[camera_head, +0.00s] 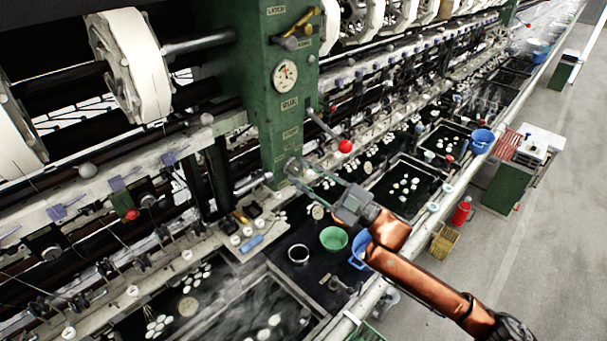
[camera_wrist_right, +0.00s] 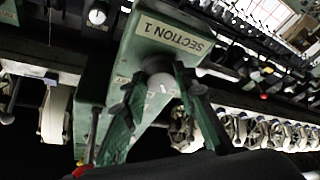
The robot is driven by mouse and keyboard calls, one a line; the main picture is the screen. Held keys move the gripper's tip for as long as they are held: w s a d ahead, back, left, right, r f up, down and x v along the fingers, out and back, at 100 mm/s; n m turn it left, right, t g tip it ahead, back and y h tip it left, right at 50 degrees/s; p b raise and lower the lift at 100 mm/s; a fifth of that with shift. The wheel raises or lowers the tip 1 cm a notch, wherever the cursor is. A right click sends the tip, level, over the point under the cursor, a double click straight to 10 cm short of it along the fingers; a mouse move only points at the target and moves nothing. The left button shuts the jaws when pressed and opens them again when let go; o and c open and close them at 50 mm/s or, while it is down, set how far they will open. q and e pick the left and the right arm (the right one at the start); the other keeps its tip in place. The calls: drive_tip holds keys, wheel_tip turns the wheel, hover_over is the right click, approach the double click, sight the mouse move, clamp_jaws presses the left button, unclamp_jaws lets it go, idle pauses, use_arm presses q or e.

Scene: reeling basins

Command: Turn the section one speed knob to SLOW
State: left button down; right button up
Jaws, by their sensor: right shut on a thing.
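In the head view my right gripper (camera_head: 297,170) reaches from the lower right to the knob near the foot of the green post (camera_head: 255,75). The fingers partly cover the knob, and its pointer and SLOW mark cannot be made out. My left gripper is out of view.
A lever with a red ball (camera_head: 345,146) sticks out just above my right gripper. A round dial (camera_head: 285,75) sits higher on the post. A green bowl (camera_head: 333,239) and a blue container (camera_head: 360,250) stand below my arm. The aisle floor (camera_head: 540,230) at right is mostly clear.

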drive_tip(key=shift+n+g, duration=0.3)
drive_tip(key=shift+n, duration=0.4)
drive_tip(key=o, duration=1.2)
drive_tip(key=shift+c, duration=0.2)
drive_tip(key=shift+d, duration=0.25)
drive_tip(key=v, duration=1.1)
drive_tip(key=shift+s+d, duration=0.15)
drive_tip(key=shift+d, duration=0.1)
